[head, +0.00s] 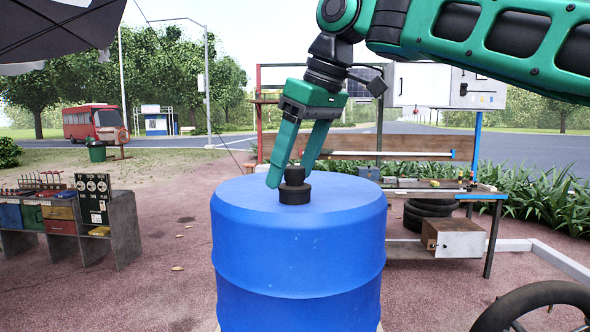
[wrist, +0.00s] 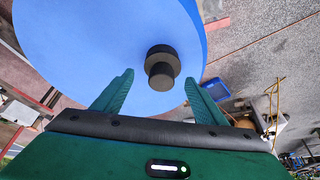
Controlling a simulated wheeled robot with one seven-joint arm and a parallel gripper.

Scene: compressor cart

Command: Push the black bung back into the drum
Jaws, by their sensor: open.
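The blue drum (head: 300,240) stands upright in the middle of the head view, and its top fills the upper left of the wrist view (wrist: 90,40). The black bung (head: 294,188) stands upright on the drum's top, a narrower knob over a wider base. It also shows in the wrist view (wrist: 162,66), near the drum's edge. My green gripper (head: 290,170) is open and points down over the drum top. In the wrist view its fingertips (wrist: 158,80) lie to either side of the bung, with gaps. I cannot tell how deep the bung sits.
A workbench (head: 430,188) with a grey box and tyres stands behind the drum at the right. A tool cabinet (head: 70,220) stands at the left. A wheel (head: 540,305) shows at the lower right. The ground around the drum's left side is clear.

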